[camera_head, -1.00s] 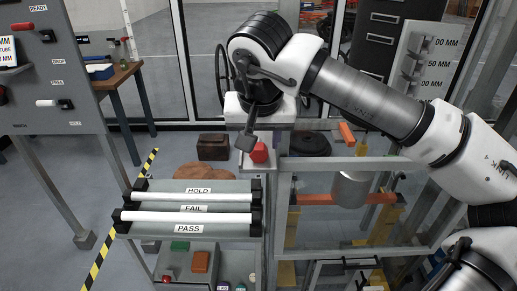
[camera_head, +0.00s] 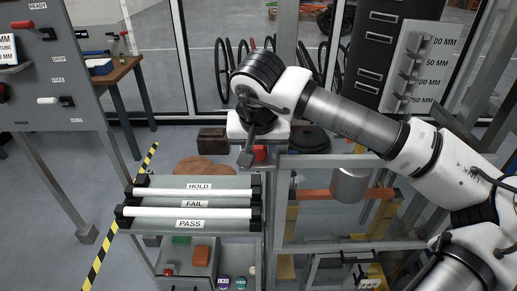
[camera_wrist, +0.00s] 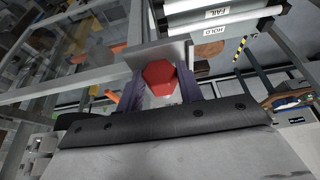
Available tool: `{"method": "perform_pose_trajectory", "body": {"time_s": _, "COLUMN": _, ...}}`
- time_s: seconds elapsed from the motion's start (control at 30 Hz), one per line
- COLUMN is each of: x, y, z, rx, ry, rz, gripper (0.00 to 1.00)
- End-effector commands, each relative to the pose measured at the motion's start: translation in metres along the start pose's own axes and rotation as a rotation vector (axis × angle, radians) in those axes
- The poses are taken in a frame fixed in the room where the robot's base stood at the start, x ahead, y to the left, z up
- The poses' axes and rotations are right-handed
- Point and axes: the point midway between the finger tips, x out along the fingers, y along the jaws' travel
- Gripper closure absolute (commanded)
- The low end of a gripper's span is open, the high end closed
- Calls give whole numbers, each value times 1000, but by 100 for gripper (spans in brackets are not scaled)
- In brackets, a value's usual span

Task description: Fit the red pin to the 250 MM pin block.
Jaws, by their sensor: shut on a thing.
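The red pin (camera_wrist: 160,77) shows as a red six-sided head in the wrist view, between the two purple fingers of my gripper (camera_wrist: 159,88). My gripper is shut on it. The 250 MM pin block (camera_head: 403,103) is the lowest block on the pale panel (camera_head: 423,62) at upper right, partly behind my arm.
The roller rack (camera_head: 190,198), labelled HOLD, FAIL and PASS, is left of my gripper. A metal frame with an orange bar (camera_head: 315,194) and a grey cylinder (camera_head: 350,185) stands right. A dark cabinet (camera_head: 385,50) is behind the panel.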

Motion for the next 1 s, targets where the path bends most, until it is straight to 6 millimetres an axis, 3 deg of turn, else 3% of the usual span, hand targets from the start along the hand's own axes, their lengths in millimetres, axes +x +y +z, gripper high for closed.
{"method": "perform_pose_trajectory", "body": {"time_s": 0.27, "x": -7, "y": 0, "z": -4, "rx": 2, "ry": 2, "rz": 2, "gripper": 86}}
{"method": "perform_pose_trajectory", "body": {"time_s": 0.43, "x": -28, "y": 0, "z": -12, "rx": 1, "ry": 3, "rz": 1, "gripper": 86}}
{"method": "perform_pose_trajectory", "body": {"time_s": 0.8, "x": -123, "y": -1, "z": -52, "rx": 1, "ry": 3, "rz": 0, "gripper": 86}}
{"method": "perform_pose_trajectory", "body": {"time_s": 1.0, "x": -164, "y": -1, "z": -68, "rx": 1, "ry": 2, "rz": -1, "gripper": 86}}
